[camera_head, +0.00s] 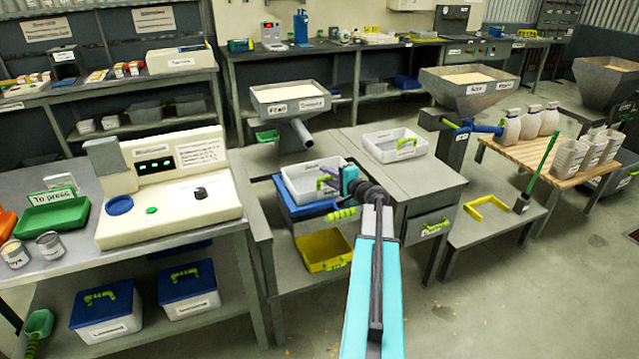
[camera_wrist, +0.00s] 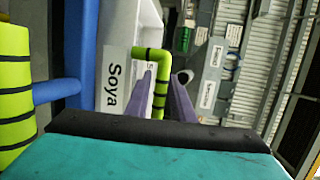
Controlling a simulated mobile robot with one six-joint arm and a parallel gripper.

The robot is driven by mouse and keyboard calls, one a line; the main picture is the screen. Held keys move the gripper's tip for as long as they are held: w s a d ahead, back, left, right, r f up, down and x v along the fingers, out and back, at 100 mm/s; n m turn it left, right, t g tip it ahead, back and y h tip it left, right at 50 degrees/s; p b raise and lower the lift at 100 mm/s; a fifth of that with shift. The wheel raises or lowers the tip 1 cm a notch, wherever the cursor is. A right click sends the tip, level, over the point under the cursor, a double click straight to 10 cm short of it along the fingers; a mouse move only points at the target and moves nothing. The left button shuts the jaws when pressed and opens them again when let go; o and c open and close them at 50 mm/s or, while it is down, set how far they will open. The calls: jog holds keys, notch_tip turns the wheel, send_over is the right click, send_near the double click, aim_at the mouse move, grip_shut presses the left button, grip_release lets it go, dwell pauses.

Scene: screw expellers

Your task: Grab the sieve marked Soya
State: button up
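The sieve marked Soya shows in the wrist view as a white wall with a black "Soya" label (camera_wrist: 114,78) and a yellow-green, black-banded handle (camera_wrist: 160,78). In the head view it appears to be the white tray (camera_head: 296,186) on top of a blue one on the middle bench; its label is too small to read there. My gripper (camera_head: 330,182) is at the tray's right side. In the wrist view its two purple fingers (camera_wrist: 163,80) stand apart, one on each side of the handle. Whether either finger touches the handle I cannot tell.
The blue container (camera_head: 292,212) with a green handle (camera_head: 342,213) lies right under the white tray. A yellow tray (camera_head: 325,262) sits lower. Another white tray (camera_head: 371,151) stands on the cabinet to the right. A hopper with a spout (camera_head: 290,98) stands behind.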

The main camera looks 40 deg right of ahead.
jog(key=shift+x, duration=1)
jog(key=shift+c, duration=0.5)
grip_shut()
